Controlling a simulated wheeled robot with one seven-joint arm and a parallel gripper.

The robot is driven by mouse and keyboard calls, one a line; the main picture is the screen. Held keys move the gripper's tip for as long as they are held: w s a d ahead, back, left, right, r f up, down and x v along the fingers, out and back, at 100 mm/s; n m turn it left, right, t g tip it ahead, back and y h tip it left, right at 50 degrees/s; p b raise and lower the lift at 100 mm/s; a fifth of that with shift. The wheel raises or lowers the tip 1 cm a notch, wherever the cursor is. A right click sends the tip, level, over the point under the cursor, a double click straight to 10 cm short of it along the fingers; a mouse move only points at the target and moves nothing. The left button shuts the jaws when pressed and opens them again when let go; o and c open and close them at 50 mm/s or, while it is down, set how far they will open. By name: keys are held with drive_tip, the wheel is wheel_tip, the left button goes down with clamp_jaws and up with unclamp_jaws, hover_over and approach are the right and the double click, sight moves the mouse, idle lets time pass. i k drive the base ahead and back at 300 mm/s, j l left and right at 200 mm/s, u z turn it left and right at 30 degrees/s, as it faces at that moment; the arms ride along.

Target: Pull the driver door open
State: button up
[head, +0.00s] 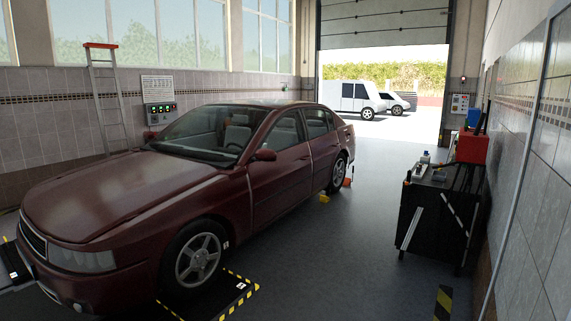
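A dark red car (115,190) stands in the left and middle of the head view, its front towards me and to the left. Its driver door (281,178) is the front side door facing right, behind the front wheel. The door looks closed and flush with the body. The door handle is too small to make out clearly. A side mirror (264,155) sticks out at the door's front edge. My gripper is not in view.
A black-and-yellow edged plate (232,297) lies by the front wheel. A black tool cart (436,215) with a red box (471,149) stands along the right wall. Grey floor (345,255) between car and cart is clear. A ladder (108,100) leans behind the car.

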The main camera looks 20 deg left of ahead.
sight(280, 180)
drive_tip(key=i+u, duration=0.4)
drive_tip(key=i, duration=4.25)
drive_tip(key=i+u, duration=0.1)
drive_tip(key=i, duration=0.6)
drive_tip(key=i+l, duration=0.1)
drive_tip(key=i, duration=0.65)
drive_tip(key=i+u, duration=0.15)
drive_tip(key=i, duration=0.55)
drive_tip(key=i+l+u, duration=0.2)
drive_tip(key=i+u, duration=0.2)
drive_tip(key=i+l+u, duration=0.35)
drive_tip(key=i, duration=0.15)
drive_tip(key=i+l+u, duration=0.8)
drive_tip(key=l, duration=0.15)
drive_tip(key=k, duration=0.1)
